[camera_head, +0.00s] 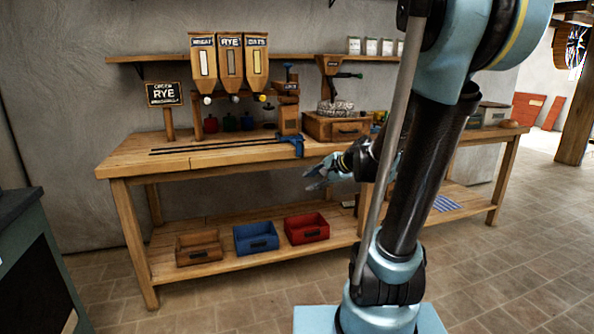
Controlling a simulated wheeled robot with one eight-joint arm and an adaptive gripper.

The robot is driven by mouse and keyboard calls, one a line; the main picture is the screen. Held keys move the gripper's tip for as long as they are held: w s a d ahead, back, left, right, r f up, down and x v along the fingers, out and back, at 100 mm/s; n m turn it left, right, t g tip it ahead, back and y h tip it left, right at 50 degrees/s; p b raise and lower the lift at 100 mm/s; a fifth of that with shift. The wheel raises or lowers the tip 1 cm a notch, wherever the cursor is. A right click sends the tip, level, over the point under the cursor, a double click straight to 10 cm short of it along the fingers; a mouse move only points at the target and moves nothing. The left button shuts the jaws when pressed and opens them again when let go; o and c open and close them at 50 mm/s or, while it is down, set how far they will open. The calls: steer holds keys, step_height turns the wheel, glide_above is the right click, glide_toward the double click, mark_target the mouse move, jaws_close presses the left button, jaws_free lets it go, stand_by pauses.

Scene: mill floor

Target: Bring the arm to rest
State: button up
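My gripper (318,176) is in front of the workbench, just below the level of its top, pointing left. Its fingers look spread apart, with nothing seen between them. My arm's blue and black links stand large at right of centre and hide part of the bench. The rest of the arm near the gripper is partly hidden behind a black link.
The wooden workbench (185,158) carries three hoppers (230,65), a rye sign (164,94), a blue clamp (291,143) and a wooden mill (336,127). Brown (199,253), blue (256,243) and red (307,234) bins sit on the lower shelf. A dark cabinet (25,260) stands left.

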steer(key=s+d+f+n+g+h, duration=0.2)
steer(key=s+d+n, duration=0.4)
steer(key=s, duration=0.6)
steer(key=s+d+f+n+g+h, duration=0.3)
steer(key=s+d+f+n+h, duration=0.2)
steer(key=s, duration=0.7)
step_height(320, 180, down, 2)
steer(key=shift+s+d+f+n+g+h, duration=0.1)
steer(key=shift+s+d+n+g+h, duration=0.2)
steer(key=shift+d+n, duration=0.45)
steer(key=shift+d, duration=0.15)
steer(key=shift+w+f, duration=0.2)
steer(key=shift+w, duration=0.25)
steer(key=shift+s, duration=0.2)
